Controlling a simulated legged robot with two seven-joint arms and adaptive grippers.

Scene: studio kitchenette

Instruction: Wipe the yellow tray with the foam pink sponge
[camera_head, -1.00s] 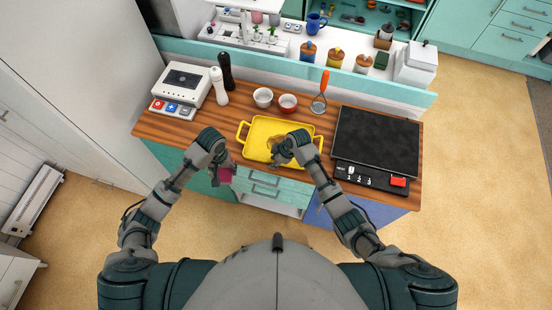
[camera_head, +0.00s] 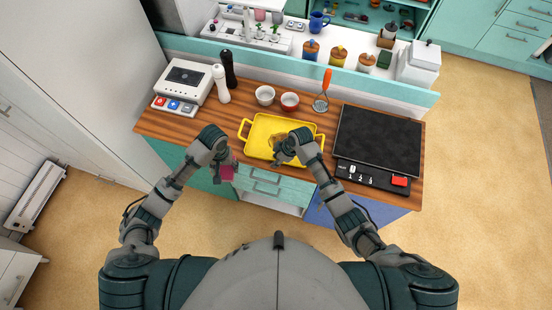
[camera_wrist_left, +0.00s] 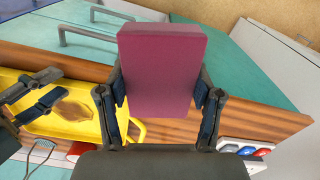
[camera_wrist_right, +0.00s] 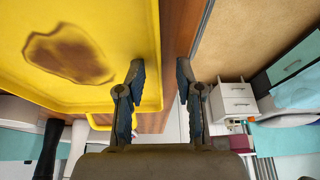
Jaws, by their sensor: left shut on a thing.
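The yellow tray (camera_head: 262,124) lies on the wooden counter and has a brown stain (camera_wrist_right: 68,54) on its floor, which shows in the right wrist view. My left gripper (camera_head: 225,168) is shut on the pink sponge (camera_wrist_left: 162,68) and holds it in front of the counter's front edge, left of the tray. The sponge is clasped by its two sides.
A black cooktop (camera_head: 377,140) is on the right. A white appliance (camera_head: 184,84) and two mills stand on the left.

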